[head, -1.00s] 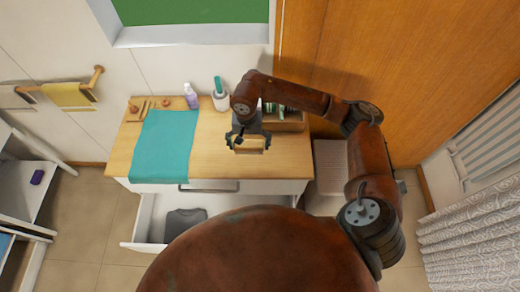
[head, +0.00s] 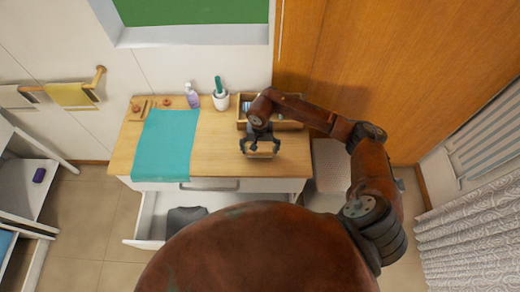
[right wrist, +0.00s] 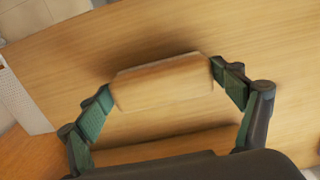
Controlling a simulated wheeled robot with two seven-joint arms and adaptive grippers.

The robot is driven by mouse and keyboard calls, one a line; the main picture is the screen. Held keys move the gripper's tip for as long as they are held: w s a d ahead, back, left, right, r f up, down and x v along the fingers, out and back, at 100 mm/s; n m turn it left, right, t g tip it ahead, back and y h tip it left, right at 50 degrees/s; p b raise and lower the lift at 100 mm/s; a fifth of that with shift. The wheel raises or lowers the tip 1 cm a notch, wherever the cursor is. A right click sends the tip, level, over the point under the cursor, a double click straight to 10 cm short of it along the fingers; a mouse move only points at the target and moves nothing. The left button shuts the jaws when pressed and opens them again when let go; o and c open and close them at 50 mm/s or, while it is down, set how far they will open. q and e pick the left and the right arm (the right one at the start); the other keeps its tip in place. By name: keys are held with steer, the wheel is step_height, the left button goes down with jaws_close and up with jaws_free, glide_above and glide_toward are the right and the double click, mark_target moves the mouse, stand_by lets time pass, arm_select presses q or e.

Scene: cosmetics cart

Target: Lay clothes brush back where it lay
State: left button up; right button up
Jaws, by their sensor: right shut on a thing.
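The clothes brush (head: 259,152) shows as a pale wooden block at the right part of the dresser top (head: 220,160), in front of the wooden box. My right gripper (head: 261,144) is over it, shut on it. In the right wrist view the brush (right wrist: 165,82) lies crosswise between the two green-padded fingers, one at each end. A dark shadow lies beside it on the wood. I cannot tell whether the brush touches the top. Its bristles are hidden. My left gripper is not in view.
A wooden box (head: 289,125) stands behind the gripper. A teal cloth (head: 165,146) covers the left part of the top. A white cup (head: 220,101) and a purple bottle (head: 192,96) stand at the back. The drawer (head: 150,218) below is open, with a dark grey cloth (head: 186,221) inside.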

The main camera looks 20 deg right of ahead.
mark_target(260, 150)
steer(key=shift+f, duration=0.2)
steer(key=o, duration=0.9)
steer(key=shift+r, duration=0.1)
steer(key=shift+r, duration=0.45)
step_height(260, 150, up, 11)
steer(key=shift+r+b, duration=0.2)
steer(key=shift+b, duration=0.75)
